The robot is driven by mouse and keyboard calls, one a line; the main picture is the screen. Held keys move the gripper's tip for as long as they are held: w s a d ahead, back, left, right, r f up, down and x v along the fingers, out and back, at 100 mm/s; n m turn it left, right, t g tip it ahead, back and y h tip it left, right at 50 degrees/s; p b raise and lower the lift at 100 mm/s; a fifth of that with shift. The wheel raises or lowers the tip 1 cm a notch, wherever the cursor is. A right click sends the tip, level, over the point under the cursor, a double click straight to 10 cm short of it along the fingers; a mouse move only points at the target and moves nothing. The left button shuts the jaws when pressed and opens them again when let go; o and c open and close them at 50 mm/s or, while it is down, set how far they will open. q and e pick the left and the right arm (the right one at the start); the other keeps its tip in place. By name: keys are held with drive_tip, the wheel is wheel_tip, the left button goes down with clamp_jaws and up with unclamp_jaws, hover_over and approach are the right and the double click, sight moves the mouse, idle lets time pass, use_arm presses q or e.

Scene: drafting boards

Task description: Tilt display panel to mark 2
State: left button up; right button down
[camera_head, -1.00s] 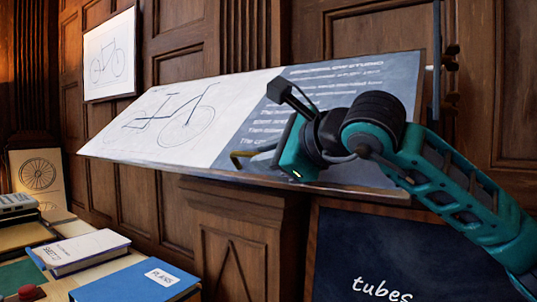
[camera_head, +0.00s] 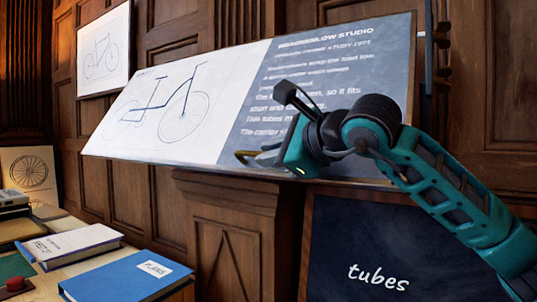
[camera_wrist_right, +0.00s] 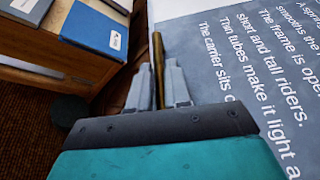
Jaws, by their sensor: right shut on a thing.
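The display panel (camera_head: 250,110) fills the middle of the head view, with a white bicycle drawing on its left and grey text on its right. It is tilted, leaning back. A brass handle (camera_head: 246,156) sticks out at its lower edge. My right gripper (camera_wrist_right: 158,66) is shut on the brass handle (camera_wrist_right: 157,45), which shows between its two fingers in the wrist view. In the head view my right arm covers the panel's lower right part. I cannot make out any numbered mark. My left gripper is not in view.
A dark post with knobs (camera_head: 442,72) stands at the panel's right edge. A board reading "tubes" (camera_head: 375,240) stands below it. A desk with a blue book (camera_head: 125,278) and a white-covered book (camera_head: 75,244) is at lower left. A wood-panelled wall is behind.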

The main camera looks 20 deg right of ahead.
drive_tip(key=shift+a+f, duration=0.1)
drive_tip(key=shift+f, duration=0.2)
drive_tip(key=c, duration=1.4)
unclamp_jaws()
drive_tip(key=shift+c, duration=0.2)
drive_tip(key=shift+o, duration=1.4)
drive_tip(key=shift+r, duration=0.15)
drive_tip(key=shift+s, duration=0.1)
drive_tip(key=v, duration=1.2)
drive_tip(key=shift+s, duration=0.4)
